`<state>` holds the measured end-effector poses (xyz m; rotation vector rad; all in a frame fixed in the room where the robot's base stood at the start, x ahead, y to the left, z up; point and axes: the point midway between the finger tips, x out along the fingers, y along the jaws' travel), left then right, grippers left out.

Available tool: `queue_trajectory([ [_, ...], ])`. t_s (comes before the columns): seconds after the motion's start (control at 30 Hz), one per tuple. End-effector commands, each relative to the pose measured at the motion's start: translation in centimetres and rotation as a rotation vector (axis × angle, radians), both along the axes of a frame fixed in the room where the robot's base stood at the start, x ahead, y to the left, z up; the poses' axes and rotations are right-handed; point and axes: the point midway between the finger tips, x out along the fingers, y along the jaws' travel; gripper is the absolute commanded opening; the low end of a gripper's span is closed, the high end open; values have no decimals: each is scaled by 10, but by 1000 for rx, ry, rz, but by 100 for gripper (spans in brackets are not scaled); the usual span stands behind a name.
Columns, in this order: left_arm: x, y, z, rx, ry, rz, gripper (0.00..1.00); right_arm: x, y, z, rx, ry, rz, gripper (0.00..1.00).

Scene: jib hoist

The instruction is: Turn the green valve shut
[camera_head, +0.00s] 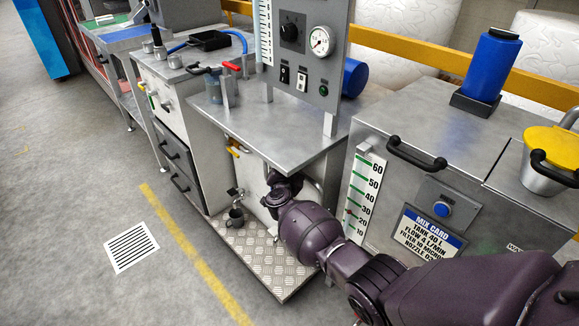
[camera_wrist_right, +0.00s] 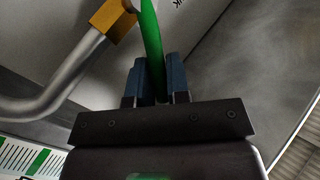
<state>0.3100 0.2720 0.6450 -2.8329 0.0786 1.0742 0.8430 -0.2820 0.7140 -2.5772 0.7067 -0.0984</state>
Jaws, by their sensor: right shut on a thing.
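The green valve's handle (camera_wrist_right: 151,38) shows in the right wrist view as a long, narrow green lever that runs up out of the top of the picture. My right gripper (camera_wrist_right: 156,62) is shut on it, with one blue finger on each side. Next to it is a yellow-orange block (camera_wrist_right: 113,20) on a bent metal pipe (camera_wrist_right: 55,92). In the head view my right arm reaches under the steel bench top, and the gripper and green handle are hidden there. My left gripper is in neither view.
The steel bench top (camera_head: 265,120) overhangs my right wrist. The floor at left is open.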

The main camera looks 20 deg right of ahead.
Motion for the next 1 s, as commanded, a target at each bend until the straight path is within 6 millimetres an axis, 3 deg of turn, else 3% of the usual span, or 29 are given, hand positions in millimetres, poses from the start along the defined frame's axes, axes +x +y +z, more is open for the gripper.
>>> queue_trajectory([
  [0.1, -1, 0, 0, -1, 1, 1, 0, 0, -1, 1, 1, -2, -2, 0],
  [0.13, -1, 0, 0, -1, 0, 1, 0, 0, -1, 1, 1, -2, -2, 20],
  [0.3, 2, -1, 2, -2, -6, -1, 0, 0, -1, 0, 1, -2, -1, 41],
  [0.67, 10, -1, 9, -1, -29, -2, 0, -5, 3, 2, 2, -3, 0, 41],
  [1.0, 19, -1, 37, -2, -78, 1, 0, -50, 29, 11, 4, -9, -1, 41],
])
